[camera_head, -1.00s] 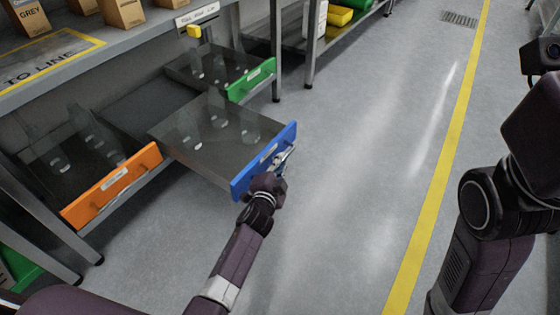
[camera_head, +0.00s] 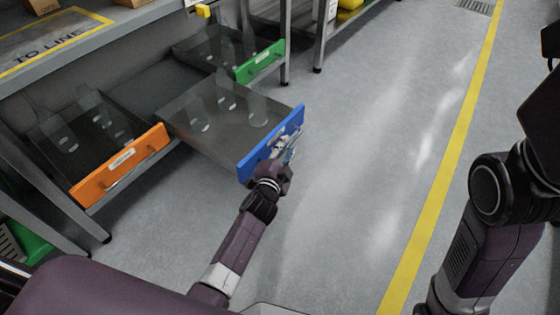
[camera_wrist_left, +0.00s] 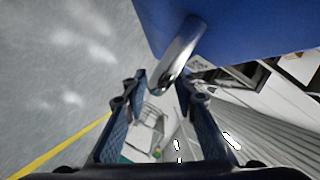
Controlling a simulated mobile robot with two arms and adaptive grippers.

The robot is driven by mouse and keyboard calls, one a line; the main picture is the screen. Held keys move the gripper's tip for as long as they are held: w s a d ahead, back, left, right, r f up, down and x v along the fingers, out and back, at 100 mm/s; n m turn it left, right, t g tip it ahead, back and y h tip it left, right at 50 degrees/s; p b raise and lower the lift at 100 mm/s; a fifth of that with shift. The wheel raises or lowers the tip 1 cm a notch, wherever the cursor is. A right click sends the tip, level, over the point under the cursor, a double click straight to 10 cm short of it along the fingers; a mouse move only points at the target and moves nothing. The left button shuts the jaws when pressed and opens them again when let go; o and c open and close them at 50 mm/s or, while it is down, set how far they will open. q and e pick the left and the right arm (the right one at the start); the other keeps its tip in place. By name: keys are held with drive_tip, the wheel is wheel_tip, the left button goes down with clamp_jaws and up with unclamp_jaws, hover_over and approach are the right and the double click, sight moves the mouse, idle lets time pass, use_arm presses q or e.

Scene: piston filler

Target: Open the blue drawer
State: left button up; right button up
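The blue drawer (camera_head: 213,133) is pulled well out from under the bench, its blue front (camera_head: 258,151) far ahead of the orange and green fronts. Clear bottle-like shapes stand in it. My left gripper (camera_head: 285,148) is at the handle on the blue front. In the left wrist view the metal handle (camera_wrist_left: 182,55) reaches between the tips of my left gripper (camera_wrist_left: 163,85), whose fingers are apart with a gap visible on the left side. The blue front (camera_wrist_left: 235,25) fills the top right there.
An orange-fronted drawer (camera_head: 119,179) is at the left and a green-fronted drawer (camera_head: 261,61) behind. Bench legs (camera_head: 287,45) stand near the drawers. The grey floor (camera_head: 350,150) right of the blue front is clear up to the yellow line (camera_head: 448,150).

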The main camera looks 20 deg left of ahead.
use_arm(q)
drive_tip(key=v, duration=1)
drive_tip(key=shift+s, duration=0.25)
